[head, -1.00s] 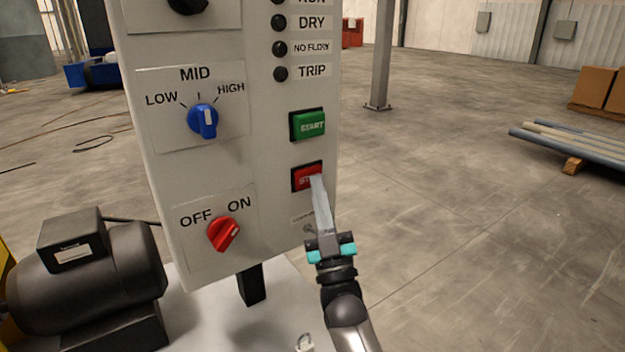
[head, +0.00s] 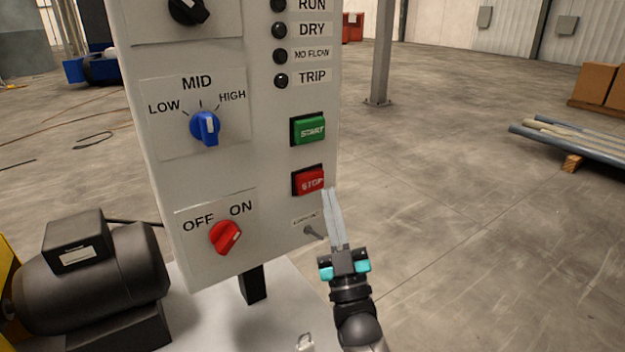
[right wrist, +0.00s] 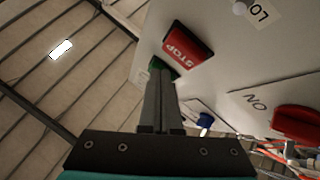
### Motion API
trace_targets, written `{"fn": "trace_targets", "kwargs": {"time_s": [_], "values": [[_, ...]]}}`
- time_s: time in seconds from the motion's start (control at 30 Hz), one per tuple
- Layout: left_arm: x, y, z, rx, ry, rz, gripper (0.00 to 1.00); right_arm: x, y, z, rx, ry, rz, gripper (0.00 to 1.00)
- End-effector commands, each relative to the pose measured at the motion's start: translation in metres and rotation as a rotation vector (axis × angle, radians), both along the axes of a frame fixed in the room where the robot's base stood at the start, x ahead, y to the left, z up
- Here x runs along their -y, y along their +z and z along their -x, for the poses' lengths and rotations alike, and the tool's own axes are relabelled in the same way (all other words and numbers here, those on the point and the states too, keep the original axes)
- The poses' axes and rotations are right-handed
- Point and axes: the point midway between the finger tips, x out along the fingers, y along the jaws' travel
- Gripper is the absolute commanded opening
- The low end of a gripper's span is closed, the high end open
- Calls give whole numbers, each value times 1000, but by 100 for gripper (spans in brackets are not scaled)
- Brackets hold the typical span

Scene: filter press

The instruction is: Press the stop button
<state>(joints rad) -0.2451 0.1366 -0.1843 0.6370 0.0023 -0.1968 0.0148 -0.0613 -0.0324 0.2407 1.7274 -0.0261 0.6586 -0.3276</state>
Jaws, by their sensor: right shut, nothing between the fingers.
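The red stop button (head: 309,181) sits on the right side of the light grey control panel (head: 270,210), below the green start button (head: 309,130). In the right wrist view the stop button (right wrist: 188,46) stands out from the panel beyond the fingertips (right wrist: 159,72). A gap shows between the fingers and the button there. My left gripper is not seen.
A blue selector knob (head: 205,128) and a red OFF/ON knob (head: 226,237) are left of the buttons. A black motor (head: 85,280) stands lower left.

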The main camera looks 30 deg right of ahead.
Motion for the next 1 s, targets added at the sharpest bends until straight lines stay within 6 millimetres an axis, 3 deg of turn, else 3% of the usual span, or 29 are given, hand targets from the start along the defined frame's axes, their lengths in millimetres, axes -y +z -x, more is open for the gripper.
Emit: {"fn": "trace_targets", "kwargs": {"time_s": [0.33, 1.0], "values": [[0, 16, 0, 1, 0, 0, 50, 2, 1, 31, 0, 1, -1, 0], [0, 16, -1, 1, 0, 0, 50, 2, 1, 34, 1, 1, 0, 0]]}}
